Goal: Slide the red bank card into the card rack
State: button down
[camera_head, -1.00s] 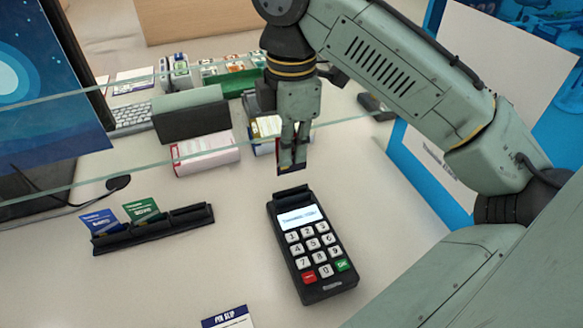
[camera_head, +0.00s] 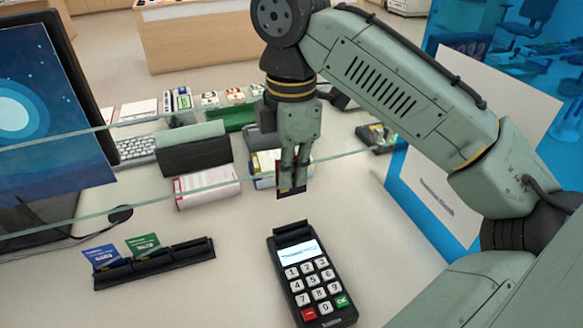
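My gripper (camera_head: 290,181) is shut on a small card (camera_head: 291,193) that hangs upright below the fingertips. The card looks dark with a red edge; its face is mostly hidden by the fingers. It is above and behind the card terminal, apart from it. The black card rack (camera_head: 154,264) lies on the counter to the left. A blue card (camera_head: 101,256) stands in its left slot and a green card (camera_head: 142,244) in the middle one. The right slot shows no card.
The card terminal (camera_head: 313,280) stands front centre, right of the rack. A glass pane edge (camera_head: 230,182) crosses the view. Behind are banded paper stacks (camera_head: 207,186), a dark box (camera_head: 194,153) and a keyboard (camera_head: 136,149). Counter between rack and terminal is clear.

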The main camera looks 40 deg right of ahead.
jog(key=shift+r+p, duration=1.65)
jog(key=shift+p, duration=0.25)
jog(key=shift+f, duration=0.1)
